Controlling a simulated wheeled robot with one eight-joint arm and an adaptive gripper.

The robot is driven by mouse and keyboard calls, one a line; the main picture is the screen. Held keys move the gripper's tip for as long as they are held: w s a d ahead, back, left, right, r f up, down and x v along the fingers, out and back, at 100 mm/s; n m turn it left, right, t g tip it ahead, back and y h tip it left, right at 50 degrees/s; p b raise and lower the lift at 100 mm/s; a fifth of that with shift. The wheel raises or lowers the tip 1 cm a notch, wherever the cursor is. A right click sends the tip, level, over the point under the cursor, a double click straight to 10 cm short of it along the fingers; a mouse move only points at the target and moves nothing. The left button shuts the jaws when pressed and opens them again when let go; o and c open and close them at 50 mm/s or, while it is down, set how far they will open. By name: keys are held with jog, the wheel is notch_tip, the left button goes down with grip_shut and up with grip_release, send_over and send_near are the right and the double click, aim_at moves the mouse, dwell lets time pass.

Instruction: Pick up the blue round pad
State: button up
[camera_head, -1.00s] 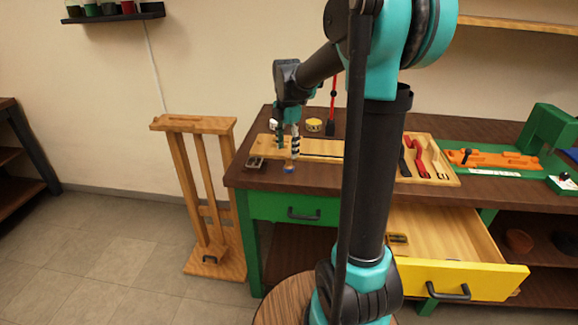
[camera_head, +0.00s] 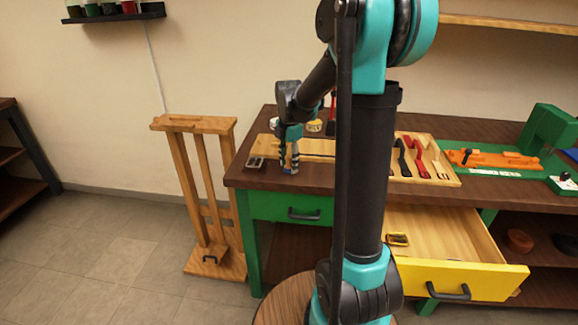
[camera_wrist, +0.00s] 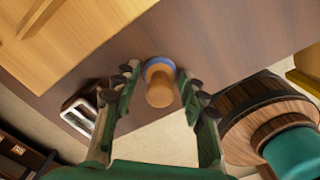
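The blue round pad (camera_wrist: 158,63) sits on the dark brown bench top near its front edge, with a wooden knob-like handle (camera_wrist: 160,90) on top. My gripper (camera_wrist: 164,84) is open above it in the wrist view, one finger on each side of the handle. I see gaps between the fingers and the handle, so it is not clasped. In the head view my gripper (camera_head: 289,163) points down at the front left of the bench and largely hides the pad.
A metal buckle-like piece (camera_head: 255,163) lies just left of my gripper. A light wooden board (camera_head: 264,147) with tools (camera_head: 420,158) lies behind. The yellow-fronted drawer (camera_head: 455,279) stands open at right. A wooden stand (camera_head: 193,125) is left of the bench.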

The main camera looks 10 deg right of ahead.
aim_at(289, 156)
jog(key=c, duration=0.7)
jog(key=shift+r, duration=0.2)
notch_tip(289, 156, up, 20)
jog(key=shift+f, duration=0.15)
